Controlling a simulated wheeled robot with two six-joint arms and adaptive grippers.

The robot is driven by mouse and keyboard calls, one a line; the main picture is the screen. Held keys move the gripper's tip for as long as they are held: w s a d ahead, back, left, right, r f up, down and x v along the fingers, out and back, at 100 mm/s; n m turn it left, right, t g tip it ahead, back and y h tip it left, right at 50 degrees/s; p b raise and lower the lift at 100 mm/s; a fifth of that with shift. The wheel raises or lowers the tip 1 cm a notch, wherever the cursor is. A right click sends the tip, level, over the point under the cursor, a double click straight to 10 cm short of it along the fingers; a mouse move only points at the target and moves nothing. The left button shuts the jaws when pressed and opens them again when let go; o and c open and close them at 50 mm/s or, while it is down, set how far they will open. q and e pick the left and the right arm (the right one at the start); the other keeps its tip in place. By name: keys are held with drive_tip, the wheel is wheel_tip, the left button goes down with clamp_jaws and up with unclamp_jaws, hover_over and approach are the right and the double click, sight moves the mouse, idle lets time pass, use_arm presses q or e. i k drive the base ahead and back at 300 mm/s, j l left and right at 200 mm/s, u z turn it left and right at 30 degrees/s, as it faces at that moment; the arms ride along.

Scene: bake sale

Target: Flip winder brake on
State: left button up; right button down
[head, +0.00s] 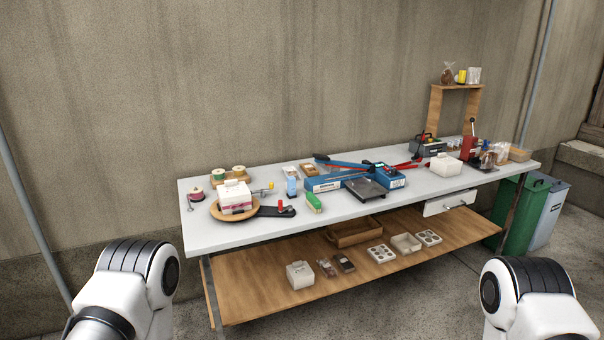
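A black flat base (270,211) with a small red-topped part (281,205) lies at the left end of the white table. A round wooden disc (217,212) sits beside it, bearing a white box with a pink band (235,196). This may be the winder and its brake, but the view is too small to tell, and the brake's position cannot be read. A spool with pink thread or ribbon (196,196) stands left of the box. Neither gripper shows; only white and black links of my arms rise at the lower left and lower right corners.
The white table (222,240) holds blue machines (330,182), a green object (314,201), a white box (445,164) and a small wooden stand (432,107). A wooden lower shelf (247,290) bears boxes and trays. Green (524,215) and grey bins stand at right.

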sight(262, 191)
drive_tip(key=i+u, duration=0.2)
drive_tip(key=i, duration=0.25)
drive_tip(key=i+l+u, duration=0.25)
drive_tip(key=i, duration=0.15)
drive_tip(key=i+l+u, duration=0.2)
drive_tip(key=i, duration=0.25)
drive_tip(key=i+l+u, duration=0.2)
drive_tip(key=i, duration=0.2)
